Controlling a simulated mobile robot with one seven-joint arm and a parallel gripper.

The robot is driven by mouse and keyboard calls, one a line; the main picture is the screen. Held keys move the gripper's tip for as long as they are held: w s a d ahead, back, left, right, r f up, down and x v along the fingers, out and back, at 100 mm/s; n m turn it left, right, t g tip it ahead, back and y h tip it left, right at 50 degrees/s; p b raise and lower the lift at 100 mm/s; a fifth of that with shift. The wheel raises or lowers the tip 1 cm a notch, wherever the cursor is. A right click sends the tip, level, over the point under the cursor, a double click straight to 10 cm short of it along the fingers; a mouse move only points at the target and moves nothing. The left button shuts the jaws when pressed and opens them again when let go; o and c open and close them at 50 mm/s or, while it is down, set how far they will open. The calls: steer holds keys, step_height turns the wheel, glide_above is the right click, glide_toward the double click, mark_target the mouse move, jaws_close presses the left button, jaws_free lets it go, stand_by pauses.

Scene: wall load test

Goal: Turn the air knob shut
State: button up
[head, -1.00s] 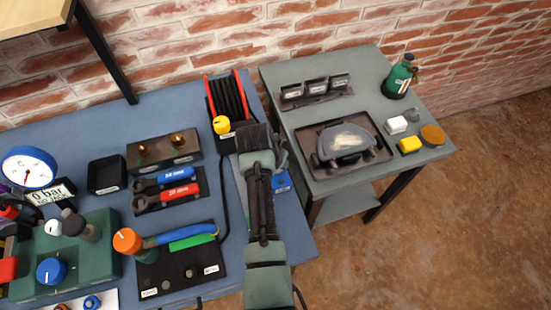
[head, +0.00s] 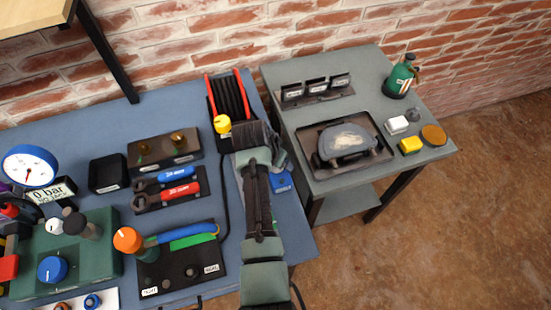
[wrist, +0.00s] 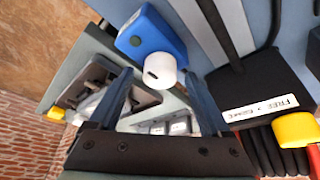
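A white round knob (wrist: 160,71) sits on a blue box (wrist: 152,36) in the wrist view. The blue box (head: 281,181) shows at the bench's right edge in the head view, partly behind my arm, with its knob hidden. No label I can read marks it as the air knob. My gripper (wrist: 160,80) is open, its dark fingers on either side of the white knob in the picture. I cannot tell whether they touch it. In the head view my arm hides the fingertips.
A yellow knob (head: 222,124) on the hose reel (head: 229,97) stands close by; its label reads "FREE > BRAKE" in the wrist view. An orange knob (head: 127,240) and a blue knob (head: 52,269) are farther left. A grey side table (head: 347,107) stands to the right.

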steer(key=v, duration=1.3)
stand_by(0.4)
